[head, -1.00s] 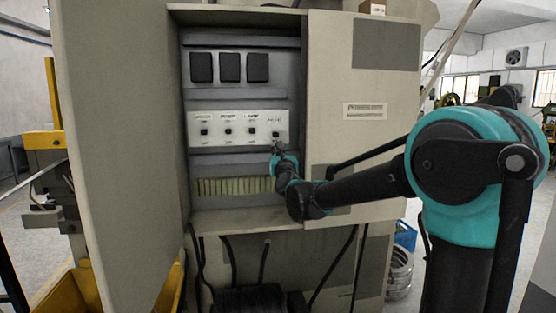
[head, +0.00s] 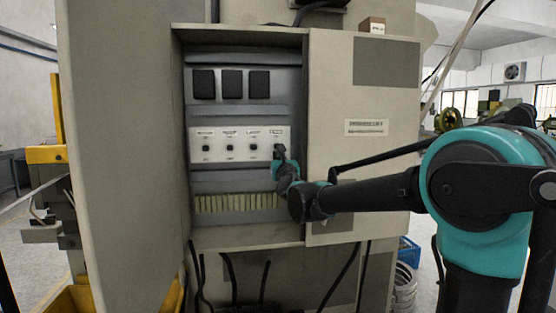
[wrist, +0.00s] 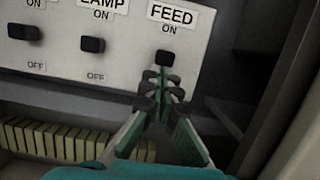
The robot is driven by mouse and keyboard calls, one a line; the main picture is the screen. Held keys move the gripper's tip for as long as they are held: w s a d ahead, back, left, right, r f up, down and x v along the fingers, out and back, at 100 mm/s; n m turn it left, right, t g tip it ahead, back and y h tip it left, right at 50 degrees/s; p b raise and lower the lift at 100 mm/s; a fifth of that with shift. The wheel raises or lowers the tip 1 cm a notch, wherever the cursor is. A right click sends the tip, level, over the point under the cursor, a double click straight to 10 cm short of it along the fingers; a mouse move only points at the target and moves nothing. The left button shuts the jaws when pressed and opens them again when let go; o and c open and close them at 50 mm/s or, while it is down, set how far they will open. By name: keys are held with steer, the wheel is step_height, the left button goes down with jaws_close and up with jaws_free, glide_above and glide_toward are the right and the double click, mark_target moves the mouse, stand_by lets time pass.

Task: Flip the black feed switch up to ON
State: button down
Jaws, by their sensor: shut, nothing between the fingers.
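The black feed switch (wrist: 165,57) is on the white panel, under the FEED and ON labels in the wrist view. My gripper (wrist: 162,77) is shut and empty, its tips right at the lower edge of this switch. I cannot tell whether they touch it. The gripper hides whatever lies below the switch, and I cannot tell which way the switch is tipped. In the head view my gripper (head: 279,150) covers the feed switch at the right end of the white panel (head: 218,156).
The lamp switch (wrist: 92,44) and another black switch (wrist: 24,32) sit to the left on the same panel. The cabinet's open door (head: 120,150) stands at the left. A row of pale terminal blocks (head: 235,203) lies below the panel.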

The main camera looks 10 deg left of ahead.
steer(key=s+d+f, duration=0.2)
steer(key=s+f, duration=0.4)
steer(key=s, duration=0.3)
steer(key=shift+s+d+f, duration=0.2)
steer(key=shift+d+f, duration=0.05)
steer(key=shift+d, duration=0.1)
stand_by(0.3)
